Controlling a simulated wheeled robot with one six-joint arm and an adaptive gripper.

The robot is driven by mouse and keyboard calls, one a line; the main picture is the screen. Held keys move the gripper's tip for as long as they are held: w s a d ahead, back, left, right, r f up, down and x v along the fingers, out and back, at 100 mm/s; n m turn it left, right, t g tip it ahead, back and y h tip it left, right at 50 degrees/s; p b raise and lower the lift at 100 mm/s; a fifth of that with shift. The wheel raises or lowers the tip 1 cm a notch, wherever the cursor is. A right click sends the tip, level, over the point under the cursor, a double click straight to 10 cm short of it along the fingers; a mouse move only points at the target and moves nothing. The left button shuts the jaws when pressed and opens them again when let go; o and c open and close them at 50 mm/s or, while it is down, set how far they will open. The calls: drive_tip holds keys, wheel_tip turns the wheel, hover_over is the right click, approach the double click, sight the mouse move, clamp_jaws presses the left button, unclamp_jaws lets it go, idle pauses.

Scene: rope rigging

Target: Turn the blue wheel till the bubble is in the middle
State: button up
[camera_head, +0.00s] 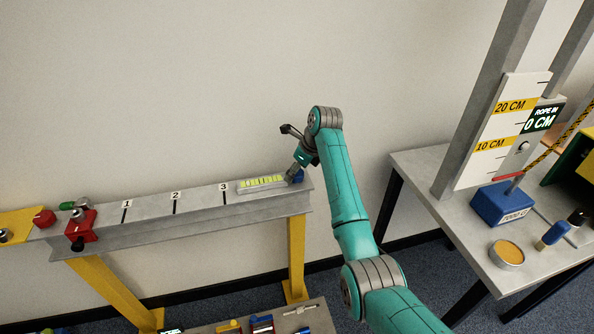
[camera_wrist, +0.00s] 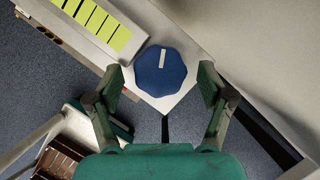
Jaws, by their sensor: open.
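The blue wheel (camera_wrist: 160,72) is a many-sided knob with a white mark near its top edge in the wrist view. In the head view the wheel (camera_head: 298,177) shows partly behind my gripper, at the right end of the beam. My gripper (camera_wrist: 162,84) is open, with one finger on either side of the wheel and visible gaps to it. It also shows in the head view (camera_head: 294,173). The level (camera_head: 262,183) has a yellow-green vial with dark lines and lies beside the wheel. In the wrist view the vial (camera_wrist: 98,20) is cut off; I cannot make out the bubble.
The grey beam (camera_head: 150,213) carries marks 1 to 3 and a red clamp (camera_head: 80,225) at the left. A table at the right holds a blue weight block (camera_head: 500,203) and a round tin (camera_head: 508,252). A low bench with tools stands below the beam.

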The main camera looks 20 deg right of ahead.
drive_tip(key=shift+c, duration=0.2)
drive_tip(key=c, duration=1.1)
drive_tip(key=shift+n, duration=0.4)
drive_tip(key=shift+d+n+g+y, duration=0.1)
drive_tip(key=shift+n+g+y, duration=0.35)
drive_tip(key=shift+n, duration=0.65)
drive_tip(key=n+g, duration=0.1)
drive_tip(key=n, duration=0.2)
drive_tip(key=shift+w+n+y, duration=0.15)
drive_tip(key=shift+n+y, duration=0.15)
drive_tip(key=shift+y, duration=0.05)
drive_tip(key=n+g, duration=0.1)
drive_tip(key=n, duration=0.1)
drive_tip(key=n+g, duration=0.1)
drive_tip(key=n, duration=0.2)
drive_tip(key=shift+w+n+g, duration=0.1)
drive_tip(key=shift+n+g, duration=0.15)
drive_tip(key=shift+n, duration=0.05)
drive_tip(key=shift+f, duration=0.1)
